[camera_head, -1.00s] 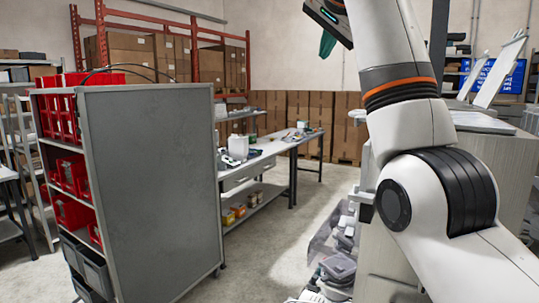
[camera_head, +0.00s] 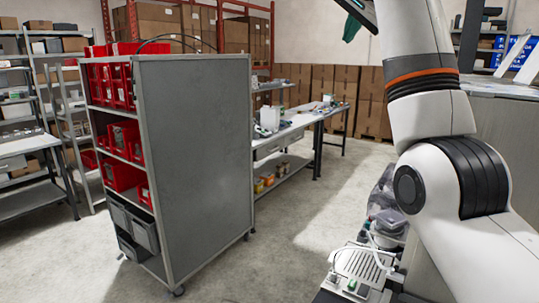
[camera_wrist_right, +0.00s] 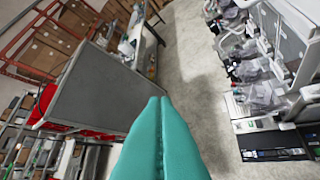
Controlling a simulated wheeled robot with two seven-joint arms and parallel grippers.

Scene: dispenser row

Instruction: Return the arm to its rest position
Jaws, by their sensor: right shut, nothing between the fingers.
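My right arm (camera_head: 428,110), white with an orange band, rises on the right side of the head view. Its right gripper (camera_head: 351,28) is at the top edge, partly cut off, with teal fingers pointing down. In the right wrist view the teal fingers (camera_wrist_right: 160,103) lie together along their length, shut, with nothing between them. The gripper is up in the air and touches nothing that I can see. My left gripper is not in view.
A grey cabinet (camera_head: 200,150) with red bins (camera_head: 120,175) stands left of centre. A long workbench (camera_head: 300,122) is behind it. A counter with equipment (camera_head: 362,268) lies below my right arm. Open floor (camera_head: 300,215) lies between cabinet and counter.

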